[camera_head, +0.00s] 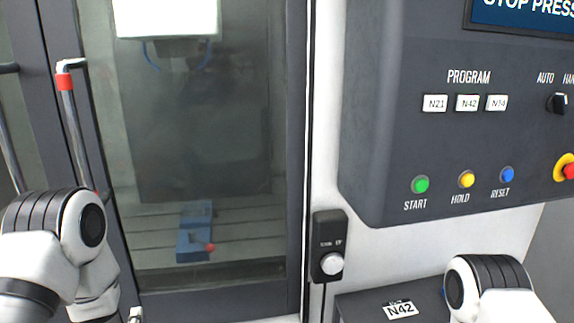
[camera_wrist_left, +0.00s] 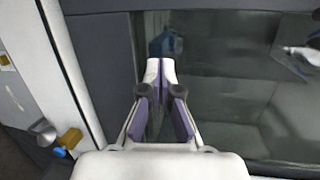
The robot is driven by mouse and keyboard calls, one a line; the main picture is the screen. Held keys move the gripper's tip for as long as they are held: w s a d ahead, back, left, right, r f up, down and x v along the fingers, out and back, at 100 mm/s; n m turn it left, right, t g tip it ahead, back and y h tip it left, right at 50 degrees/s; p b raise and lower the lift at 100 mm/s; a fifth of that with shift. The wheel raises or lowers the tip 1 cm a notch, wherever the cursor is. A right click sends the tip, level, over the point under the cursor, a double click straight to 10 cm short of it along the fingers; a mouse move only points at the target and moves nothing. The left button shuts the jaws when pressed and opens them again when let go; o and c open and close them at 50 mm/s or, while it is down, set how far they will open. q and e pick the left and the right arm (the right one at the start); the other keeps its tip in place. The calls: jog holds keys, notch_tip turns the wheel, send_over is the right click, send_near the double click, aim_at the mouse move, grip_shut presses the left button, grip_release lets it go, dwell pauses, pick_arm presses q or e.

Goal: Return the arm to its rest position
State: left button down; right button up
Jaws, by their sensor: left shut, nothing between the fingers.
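My left gripper (camera_wrist_left: 160,70) shows in the left wrist view with its two fingers together and nothing between them. It points at the dark frame and glass of a machine door (camera_wrist_left: 225,110). In the head view my left arm comes in at the lower left, in front of the door (camera_head: 205,120). Most of the left gripper is below the picture's edge there. My right arm shows at the lower right, and its gripper is out of view.
A red-banded door handle (camera_head: 72,120) stands at the left. The control panel (camera_head: 400,130) overhangs at the right, with green, yellow and blue buttons. A small black box with a white knob (camera_head: 330,263) and an N42-labelled dark box (camera_head: 360,305) are below. A blue fixture (camera_head: 195,240) shows behind glass.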

pick_arm(q)
jog(key=s+d+f+g+h+b, duration=0.15)
jog(key=s+f, duration=0.25)
jog(key=f, duration=0.4)
jog(key=s+d+f+g+h, duration=0.2)
jog(key=s+d+f+g, duration=0.1)
jog(key=f, duration=0.4)
jog(key=s+d+f+n+g+h, duration=0.1)
jog(key=s+d+f+n+g, duration=0.1)
jog(key=s+n, duration=0.3)
jog(key=s+d+f+n+g+h, duration=0.1)
jog(key=s+f+n+g, duration=0.3)
jog(key=s, duration=0.6)
jog(key=s+d+f+n+g+h+b, duration=0.1)
jog(key=s+d+f+n+g, duration=0.2)
jog(key=s, duration=0.5)
notch_tip(320, 180, down, 2)
jog(key=n+g, duration=0.1)
jog(key=n, duration=0.1)
jog(key=shift+s+d+n, duration=0.2)
jog(key=shift+s+n, duration=0.05)
jog(key=shift+n, duration=0.15)
pick_arm(e)
notch_tip(320, 180, down, 4)
jog(key=shift+w+r, duration=0.1)
pick_arm(q)
jog(key=shift+w, duration=0.1)
